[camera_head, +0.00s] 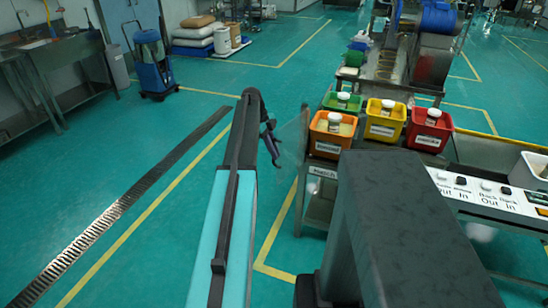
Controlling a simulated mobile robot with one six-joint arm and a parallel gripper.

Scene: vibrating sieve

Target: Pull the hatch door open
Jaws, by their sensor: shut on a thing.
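The hatch door (293,140) looks like a clear, see-through panel at the left side of the machine bench, by the orange bin. It stands out to the left of the bench, so it looks swung at least partly open. My gripper (271,148) is a small dark shape at the far end of my arm, at the door's left edge, and is shut on the door there. The exact grip and any handle are too small to make out. A label reading "Hatch" (323,173) is on the bench front below the orange bin.
Orange (322,148), yellow (383,133), red (428,142) and green (341,103) bins with white-lidded jars stand on the bench. A button panel (480,190) is at right. A floor drain (130,200) runs at left. The green floor left of the bench is clear.

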